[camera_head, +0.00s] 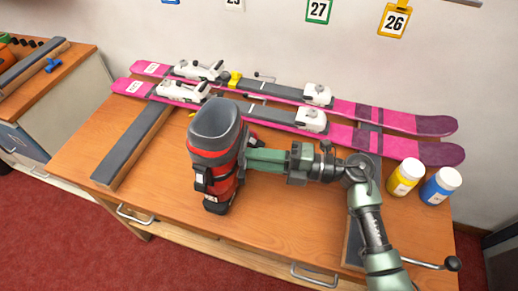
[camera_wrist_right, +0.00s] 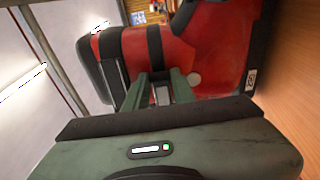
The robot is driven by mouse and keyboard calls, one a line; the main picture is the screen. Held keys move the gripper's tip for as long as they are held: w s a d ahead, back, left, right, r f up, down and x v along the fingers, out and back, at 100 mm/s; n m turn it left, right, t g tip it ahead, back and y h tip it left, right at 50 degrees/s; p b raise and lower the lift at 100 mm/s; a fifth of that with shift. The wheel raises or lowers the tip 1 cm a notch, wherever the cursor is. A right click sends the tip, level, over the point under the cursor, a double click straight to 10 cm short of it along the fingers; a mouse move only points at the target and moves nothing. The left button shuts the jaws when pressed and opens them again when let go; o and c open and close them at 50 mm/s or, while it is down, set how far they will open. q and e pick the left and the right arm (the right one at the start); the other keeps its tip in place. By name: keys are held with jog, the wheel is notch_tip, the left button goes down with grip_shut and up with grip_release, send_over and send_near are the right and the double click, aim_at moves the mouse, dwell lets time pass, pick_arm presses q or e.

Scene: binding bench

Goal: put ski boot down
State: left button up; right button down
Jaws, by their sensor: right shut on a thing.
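The ski boot (camera_head: 214,160) is red and black with a grey cuff, and is upright over the front middle of the wooden bench (camera_head: 290,205). My right gripper (camera_head: 247,160) reaches it from the right and is shut on it. In the right wrist view the boot (camera_wrist_right: 220,50) fills the upper part, with the green fingers of the gripper (camera_wrist_right: 160,88) against its shell. The boot's sole is close to the bench top; I cannot tell whether it touches. My left gripper is not in view.
Two pink skis (camera_head: 390,142) with white bindings lie across the back of the bench. A grey-topped wooden bar (camera_head: 133,145) lies to the left of the boot. A yellow jar (camera_head: 405,177) and a blue jar (camera_head: 440,186) stand at the right. The bench front left is clear.

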jog(key=shift+w+d+f+p, duration=0.15)
jog(key=shift+w+f, duration=0.05)
jog(key=shift+w, duration=0.3)
jog(key=shift+w+d+f+p, duration=0.1)
jog(key=shift+w+d+f, duration=0.1)
jog(key=shift+w, duration=0.3)
jog(key=shift+w+d+f+p, duration=0.15)
jog(key=shift+w, duration=0.35)
jog(key=shift+f, duration=0.15)
jog(key=c, duration=1.2)
grip_release()
jog(key=shift+f, duration=0.15)
jog(key=shift+o, duration=0.2)
jog(key=s+d, duration=0.1)
jog(key=d, duration=0.6)
jog(key=shift+s+d, duration=0.15)
jog(key=shift+d, duration=0.1)
